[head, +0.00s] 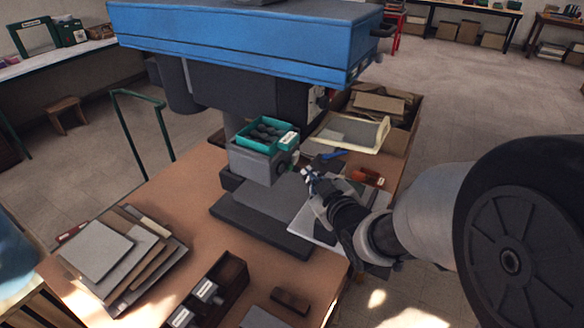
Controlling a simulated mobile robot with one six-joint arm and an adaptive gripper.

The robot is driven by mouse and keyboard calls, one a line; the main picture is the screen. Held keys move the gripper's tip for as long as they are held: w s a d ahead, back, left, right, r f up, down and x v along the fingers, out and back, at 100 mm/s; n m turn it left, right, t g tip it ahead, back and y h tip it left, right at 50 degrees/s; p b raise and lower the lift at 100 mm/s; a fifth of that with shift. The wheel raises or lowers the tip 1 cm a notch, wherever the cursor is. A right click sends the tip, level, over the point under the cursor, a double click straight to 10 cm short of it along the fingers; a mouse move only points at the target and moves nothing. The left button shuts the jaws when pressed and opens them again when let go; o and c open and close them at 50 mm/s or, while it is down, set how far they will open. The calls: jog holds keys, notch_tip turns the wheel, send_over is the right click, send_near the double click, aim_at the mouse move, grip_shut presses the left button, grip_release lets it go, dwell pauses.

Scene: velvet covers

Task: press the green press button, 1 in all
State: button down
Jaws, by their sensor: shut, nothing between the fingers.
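My gripper (307,175) is at the end of my arm, which reaches in from the right. It is shut and empty, just right of a grey box (255,166) on the blue-topped machine's base. A dark round fitting (282,168) shows on the box's right side, a short way left of the fingertips. I cannot clearly make out a green press button. It may be too small to tell or hidden by the gripper. I cannot tell whether the fingertips touch anything.
The blue-topped machine (240,40) overhangs the brown table (180,200). A teal tray (250,147) with dark pieces sits on the grey box. A cream tray (350,133) lies behind my gripper. Stacked boards (100,248) and a dark divided box (222,285) lie at the front left.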

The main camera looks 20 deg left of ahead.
jog(key=shift+s+d, duration=0.2)
jog(key=shift+d, duration=1.65)
